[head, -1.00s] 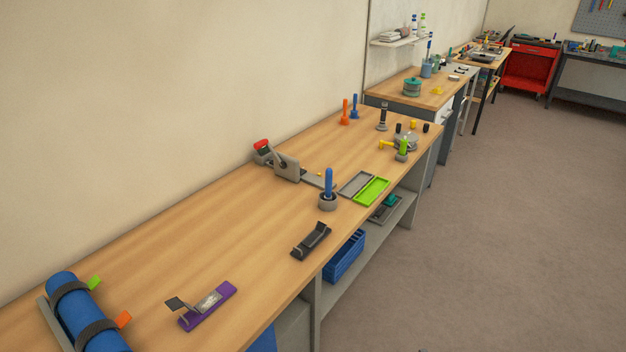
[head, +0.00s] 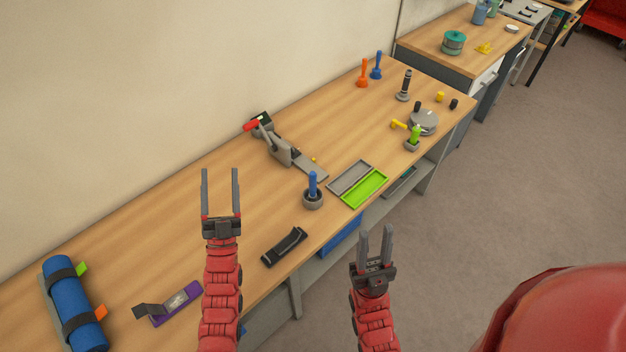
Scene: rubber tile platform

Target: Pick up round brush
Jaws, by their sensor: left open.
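I cannot tell for sure which item is the round brush. A blue-handled tool (head: 312,183) stands upright in a round dark grey base (head: 313,201) near the bench's front edge. An orange tool (head: 363,73) and a blue tool (head: 377,64) stand at the wall. My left gripper (head: 220,172) is open and empty over the bench, left of the blue-handled tool. My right gripper (head: 376,233) has its fingers apart, empty, in front of the bench edge.
On the bench lie a black holder (head: 284,246), a purple holder (head: 174,303), a strapped blue roll (head: 70,300), a clamp-like device (head: 279,150), a grey tray (head: 350,178) and a green tray (head: 364,188). The wooden bench top (head: 150,252) is clear at left centre.

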